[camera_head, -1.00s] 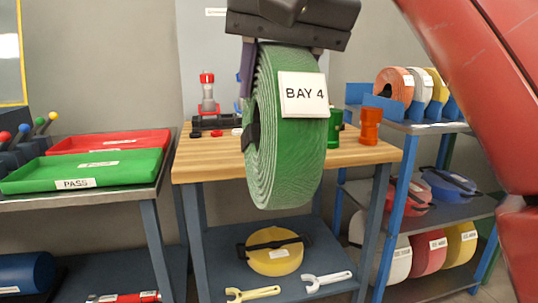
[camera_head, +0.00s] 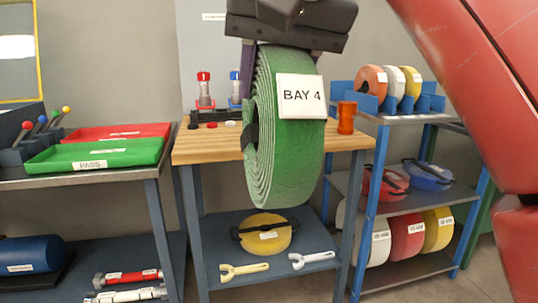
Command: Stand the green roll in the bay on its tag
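The green roll (camera_head: 290,150) is a coiled flat hose with a white tag (camera_head: 301,96) reading "BAY 4". My gripper (camera_head: 285,45) is shut on the roll's upper edge and holds it upright in the air, in front of the wooden-topped bench. Its fingertips are partly hidden behind the roll. A blue rack with bays (camera_head: 432,103) stands on top of the blue shelf unit at right. Orange, white and yellow rolls stand in its left bays, and the bays at its right end look empty. Bay labels there are too small to read.
The wooden bench (camera_head: 200,150) holds red and blue fittings and an orange piece (camera_head: 346,117). The shelf unit (camera_head: 375,190) holds more rolls on lower levels. A green tray (camera_head: 95,155) and a red tray lie on the left table. Grey floor shows at lower right.

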